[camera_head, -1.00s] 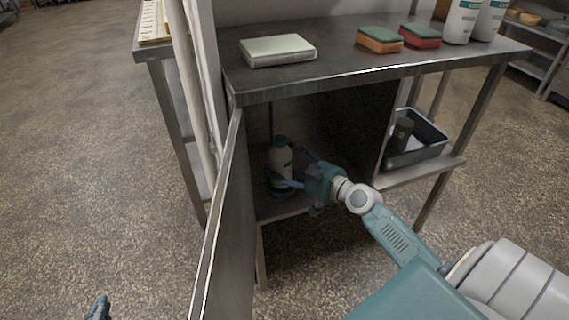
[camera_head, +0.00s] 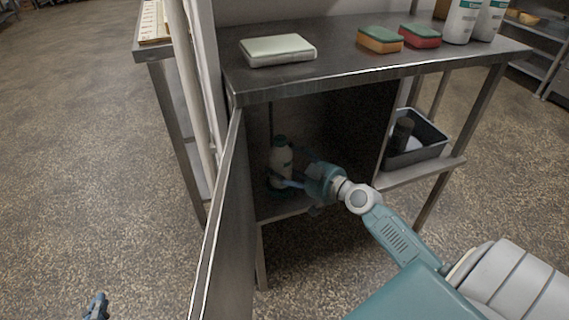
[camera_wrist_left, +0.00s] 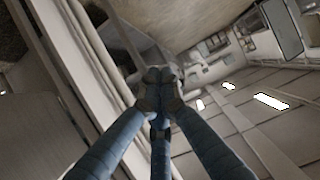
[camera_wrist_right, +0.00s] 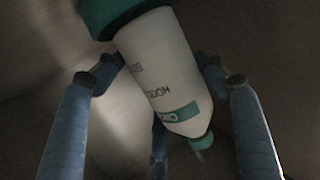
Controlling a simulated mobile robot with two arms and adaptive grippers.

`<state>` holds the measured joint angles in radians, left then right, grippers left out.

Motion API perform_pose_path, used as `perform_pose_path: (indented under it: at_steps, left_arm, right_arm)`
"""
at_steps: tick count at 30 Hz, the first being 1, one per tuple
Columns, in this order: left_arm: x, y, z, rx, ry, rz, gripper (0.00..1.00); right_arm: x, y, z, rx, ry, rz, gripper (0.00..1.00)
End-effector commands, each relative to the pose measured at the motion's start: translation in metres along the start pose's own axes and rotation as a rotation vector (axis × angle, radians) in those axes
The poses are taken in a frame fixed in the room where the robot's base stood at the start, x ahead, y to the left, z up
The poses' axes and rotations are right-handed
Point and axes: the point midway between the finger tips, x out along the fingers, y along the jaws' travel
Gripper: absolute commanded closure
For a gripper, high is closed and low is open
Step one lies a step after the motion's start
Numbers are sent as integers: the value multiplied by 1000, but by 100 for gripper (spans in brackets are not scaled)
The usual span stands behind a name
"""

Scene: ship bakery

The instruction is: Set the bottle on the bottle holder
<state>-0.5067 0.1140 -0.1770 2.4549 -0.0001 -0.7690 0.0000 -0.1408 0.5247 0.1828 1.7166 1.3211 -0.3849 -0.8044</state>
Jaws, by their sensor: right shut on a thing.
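The white bottle (camera_head: 281,161) with a dark green cap stands inside the open cabinet, tilted slightly if at all. My right gripper (camera_head: 289,184) reaches in from the right and is shut on the bottle; the right wrist view shows the bottle (camera_wrist_right: 160,70) between its fingers. A teal round piece (camera_wrist_right: 115,12) at the bottle's base, apparently the bottle holder, also shows dimly in the head view (camera_head: 274,188). I cannot tell whether the bottle is fully seated in it. My left gripper (camera_head: 97,304) is far off at lower left; its fingertips (camera_wrist_left: 158,88) meet, empty.
The cabinet door (camera_head: 225,215) stands open at the left of the opening. The metal counter (camera_head: 330,60) above carries a pale box (camera_head: 278,50), two sponges (camera_head: 380,39) and white bottles (camera_head: 463,20). A dark bin (camera_head: 420,145) sits on the right shelf.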

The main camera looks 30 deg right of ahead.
Motion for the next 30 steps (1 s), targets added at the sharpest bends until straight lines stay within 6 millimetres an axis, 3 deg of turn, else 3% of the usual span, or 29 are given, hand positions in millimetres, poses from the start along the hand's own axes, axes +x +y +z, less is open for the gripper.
perform_pose_path:
  at_steps: [30]
  left_arm:
    - [2,3,-19,1,75,6,100]
  right_arm:
    - [0,0,-3,0,6,1,81]
